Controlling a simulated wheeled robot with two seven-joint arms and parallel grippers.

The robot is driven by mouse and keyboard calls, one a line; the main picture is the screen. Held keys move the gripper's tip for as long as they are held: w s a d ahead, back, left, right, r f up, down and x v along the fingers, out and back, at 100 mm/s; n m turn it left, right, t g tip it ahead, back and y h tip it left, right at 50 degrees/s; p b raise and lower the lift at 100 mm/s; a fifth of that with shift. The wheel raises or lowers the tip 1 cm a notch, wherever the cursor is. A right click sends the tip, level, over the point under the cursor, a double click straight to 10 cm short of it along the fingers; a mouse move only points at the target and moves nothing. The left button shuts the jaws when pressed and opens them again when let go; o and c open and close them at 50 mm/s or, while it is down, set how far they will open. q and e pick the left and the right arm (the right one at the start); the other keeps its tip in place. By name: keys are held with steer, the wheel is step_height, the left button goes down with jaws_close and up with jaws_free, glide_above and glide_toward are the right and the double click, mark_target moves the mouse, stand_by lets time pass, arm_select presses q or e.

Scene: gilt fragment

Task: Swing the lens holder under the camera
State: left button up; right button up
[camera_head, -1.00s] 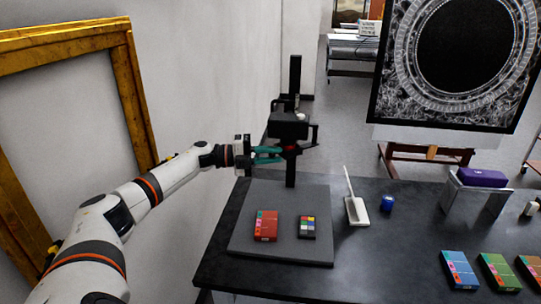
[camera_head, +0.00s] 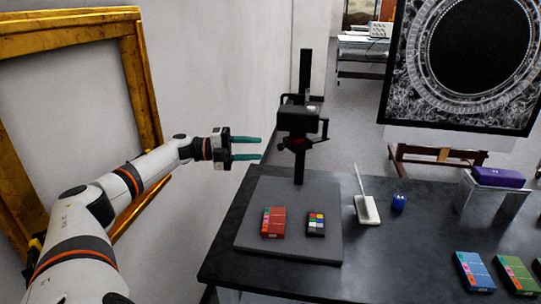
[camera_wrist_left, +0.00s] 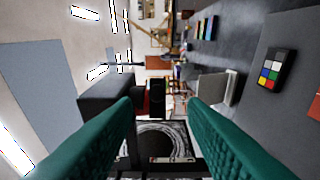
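A black camera (camera_head: 298,120) is mounted on an upright black column (camera_head: 305,72) above a grey baseboard (camera_head: 262,190). A small dark part with a red accent (camera_head: 296,144), seemingly the lens holder, sits directly below the camera body; its exact alignment is hard to tell. My left gripper (camera_head: 261,148) is open and empty, to the left of this part and apart from it. In the left wrist view, its teal fingers stand wide apart, with the dark camera body (camera_wrist_left: 105,96) beyond the left finger and a dark squarish part (camera_wrist_left: 158,98) between the fingertips. My right gripper is out of view.
A red box (camera_head: 273,222) and a colour card (camera_head: 316,224) lie on the baseboard. A white brush-like tool (camera_head: 366,209), a blue item (camera_head: 398,202) and a purple case (camera_head: 498,177) on a stand are farther right. A gilt frame (camera_head: 148,85) leans at left.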

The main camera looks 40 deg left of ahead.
arm_select(q)
steer(key=shift+b+v, duration=0.4)
steer(key=shift+v, duration=1.4)
